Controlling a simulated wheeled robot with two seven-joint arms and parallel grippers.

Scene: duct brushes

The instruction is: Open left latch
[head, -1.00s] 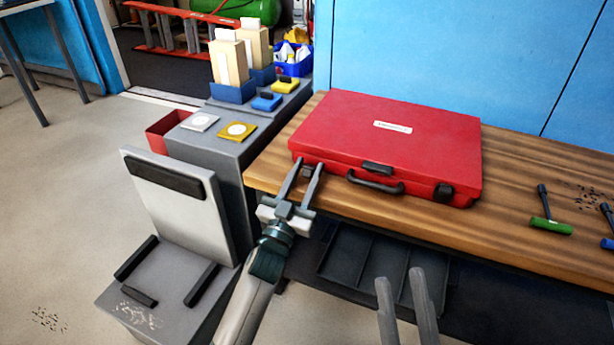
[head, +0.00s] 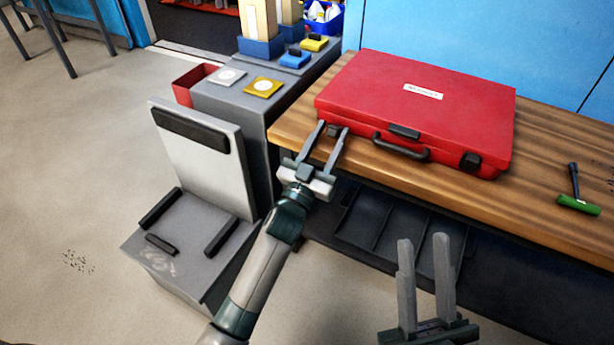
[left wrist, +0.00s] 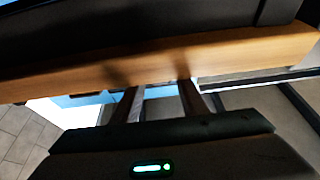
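The closed red case (head: 420,85) lies on the wooden workbench. Its front has a black handle (head: 400,148), a dark left latch (head: 335,131), a middle latch (head: 404,131) and a right latch (head: 470,161). My left gripper (head: 333,126) is open at the case's front left corner, its fingertips on either side of the left latch in the head view. Whether they touch it I cannot tell. In the left wrist view the open fingers (left wrist: 160,92) point at the bench edge; the latch is not clear there. My right gripper (head: 423,239) is open and empty in front of the bench.
The wooden bench top (head: 540,195) has a green-handled tool (head: 577,203) at the right. A grey stand (head: 205,215) with an upright panel stands to the left. Grey cabinets with blue and yellow items (head: 262,87) adjoin the bench. Blue wall panels rise behind the case.

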